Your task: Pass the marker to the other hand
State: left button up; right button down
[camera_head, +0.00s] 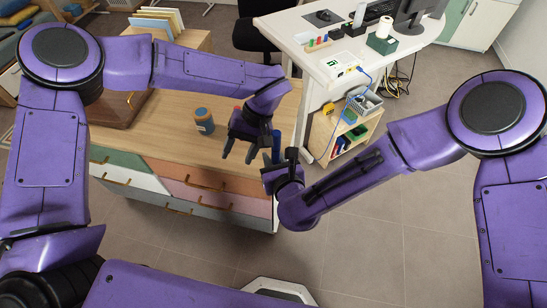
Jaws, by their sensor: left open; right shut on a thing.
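The blue marker (276,146) stands roughly upright in my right gripper (279,167), which is shut on its lower part. The upper part of the marker shows above the fingers. My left gripper (239,154) is open and empty, just left of the marker and apart from it, with its fingers pointing down. Both grippers show near the front right edge of the wooden cabinet top.
A blue and brown jar (204,122) stands on the cabinet top (172,122), left of my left gripper. A brown case (118,108) lies further left. A white desk (300,42) and a low shelf (322,135) stand behind right. Floor at front right is clear.

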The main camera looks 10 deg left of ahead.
pick_arm(q)
jog(key=s+a+f+n+g+y, duration=0.2)
jog(key=s+a+f+n+y, duration=0.15)
jog(key=s+a, duration=0.55)
jog(key=s+a+f+n+g+y, duration=0.2)
jog(key=s+a+n+y, duration=0.2)
jog(key=s+a, duration=0.55)
jog(key=w+a+f+m+t+h, duration=0.1)
jog(key=w+a+f+m+t, duration=0.15)
jog(key=f+t, duration=0.3)
jog(key=w+a+f+m+t, duration=0.1)
jog(key=w+f+t, duration=0.25)
jog(key=t, duration=0.25)
jog(key=s+d+f+h, duration=0.7)
jog(key=s+d, duration=0.1)
jog(key=s, duration=0.1)
jog(key=shift+s+d+f, duration=0.15)
jog(key=shift+s+f, duration=0.05)
jog(key=shift+s, duration=0.2)
